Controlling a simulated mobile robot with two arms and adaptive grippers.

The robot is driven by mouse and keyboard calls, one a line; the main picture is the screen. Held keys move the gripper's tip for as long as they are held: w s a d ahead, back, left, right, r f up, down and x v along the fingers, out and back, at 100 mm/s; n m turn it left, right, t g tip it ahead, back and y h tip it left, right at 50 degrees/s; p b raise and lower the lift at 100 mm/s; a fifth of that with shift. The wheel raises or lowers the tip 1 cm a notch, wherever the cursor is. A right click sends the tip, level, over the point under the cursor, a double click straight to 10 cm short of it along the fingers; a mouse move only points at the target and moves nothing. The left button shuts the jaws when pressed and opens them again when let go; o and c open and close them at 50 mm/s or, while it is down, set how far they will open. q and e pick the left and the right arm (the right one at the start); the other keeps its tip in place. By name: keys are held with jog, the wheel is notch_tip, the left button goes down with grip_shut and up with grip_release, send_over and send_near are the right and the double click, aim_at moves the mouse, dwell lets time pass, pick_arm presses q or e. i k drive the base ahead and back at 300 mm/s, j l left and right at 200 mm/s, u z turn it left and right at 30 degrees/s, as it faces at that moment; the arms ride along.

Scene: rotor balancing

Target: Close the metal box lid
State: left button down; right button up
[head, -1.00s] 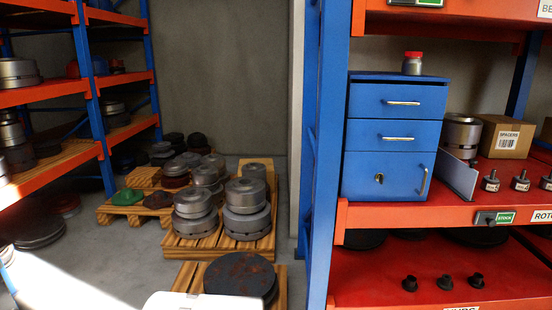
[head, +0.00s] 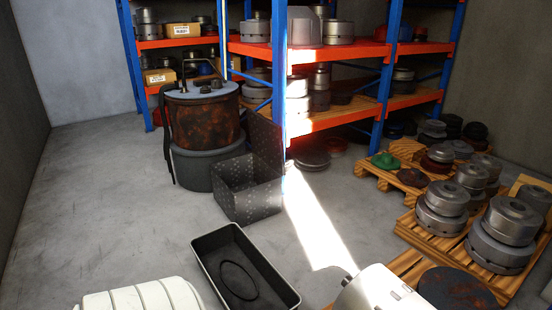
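A dark grey, speckled metal box (head: 249,200) stands on the concrete floor near the middle of the head view. Its lid (head: 264,143) looks open, standing up at the back right side of the box beside the blue shelf post. The inside of the box is partly visible and looks dark; I cannot make out any contents. Neither of my grippers shows in the view. White parts, likely my own arms, show at the bottom edge, well in front of the box and apart from it.
A black tray (head: 212,237) with a thin dark ring (head: 239,281) lies in front of the box. A rusty drum (head: 203,118) stands close behind it on the left. Pallets with metal rotors (head: 503,232) are at right. The floor at left is clear.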

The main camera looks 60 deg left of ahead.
aim_at(267, 138)
jog(key=u, duration=2.05)
jog(key=i+j+u, duration=0.3)
jog(key=j, duration=0.15)
jog(key=i+j+u, duration=0.45)
jog(key=i, duration=0.4)
jog(key=i+j+u, duration=0.1)
jog(key=i+j, duration=0.2)
jog(key=i, duration=0.25)
jog(key=i+j+u, duration=0.15)
jog(key=i, duration=0.45)
jog(key=i+z, duration=0.15)
jog(key=i, duration=0.65)
jog(key=i+z, duration=0.15)
jog(key=i, duration=0.65)
